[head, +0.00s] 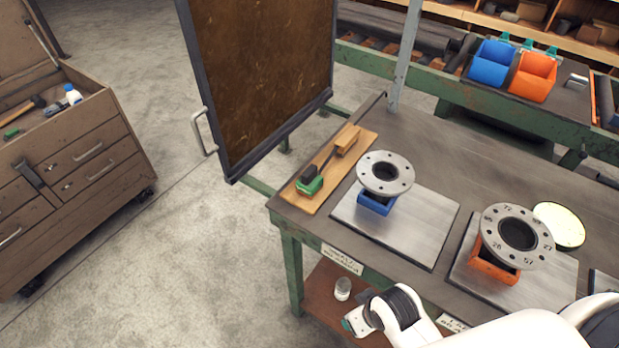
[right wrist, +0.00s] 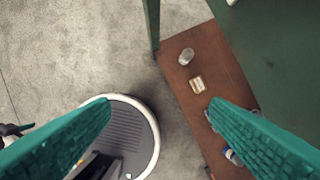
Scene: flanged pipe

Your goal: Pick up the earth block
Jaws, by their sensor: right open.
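A small brass-coloured block (right wrist: 197,84), which I take to be the earth block, lies on the brown lower shelf (right wrist: 215,58) in the right wrist view. I cannot make it out in the head view, where my right arm covers part of that shelf. My right gripper (right wrist: 160,105) is open, its two teal fingers wide apart with nothing between them. The block is apart from the fingers, beyond the right fingertip. In the head view my right gripper (head: 358,322) is at the bench's front edge. My left gripper is not in view.
A jar (head: 342,288) stands on the lower shelf near the block. The bench (head: 420,150) above carries two flanges (head: 385,173) (head: 517,235) on metal plates, and a wooden board (head: 322,182) with a brush-like tool. A green bench leg (head: 292,270) stands at the shelf's left.

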